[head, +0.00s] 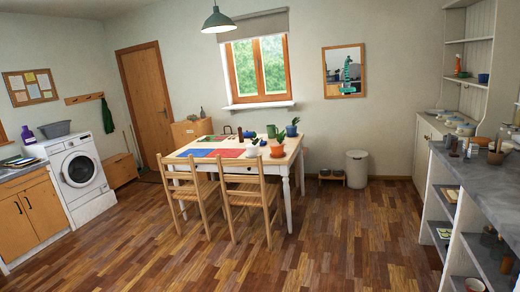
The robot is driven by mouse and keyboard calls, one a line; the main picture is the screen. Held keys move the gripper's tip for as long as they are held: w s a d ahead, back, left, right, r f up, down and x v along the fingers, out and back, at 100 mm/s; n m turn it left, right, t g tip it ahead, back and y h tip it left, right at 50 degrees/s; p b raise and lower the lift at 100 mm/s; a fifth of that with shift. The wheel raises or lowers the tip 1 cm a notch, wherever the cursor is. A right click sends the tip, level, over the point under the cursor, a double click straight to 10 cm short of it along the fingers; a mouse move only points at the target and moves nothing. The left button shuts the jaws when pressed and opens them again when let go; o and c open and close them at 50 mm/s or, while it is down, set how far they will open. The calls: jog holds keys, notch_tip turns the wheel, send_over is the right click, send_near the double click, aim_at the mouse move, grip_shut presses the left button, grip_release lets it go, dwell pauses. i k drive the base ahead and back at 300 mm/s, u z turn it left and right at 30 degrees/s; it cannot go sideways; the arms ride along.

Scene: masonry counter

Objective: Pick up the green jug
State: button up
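A small green jug-like vessel (271,131) stands on the far right part of the white table (289,172), in the middle of the head view. A second green shape (280,137) is right beside it, too small to tell whether it is a plant or part of the vessel. My gripper is not in view.
Potted plants (292,128) and an orange pot (277,150) stand near the green vessel. Two wooden chairs (254,196) block the table's near side. A grey counter (491,183) with shelves runs along the right. The wooden floor (345,235) between table and counter is clear. A white bin (357,168) stands at the back wall.

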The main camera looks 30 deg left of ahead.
aim_at(271, 129)
jog(key=u, duration=0.25)
jog(key=i, duration=6.6)
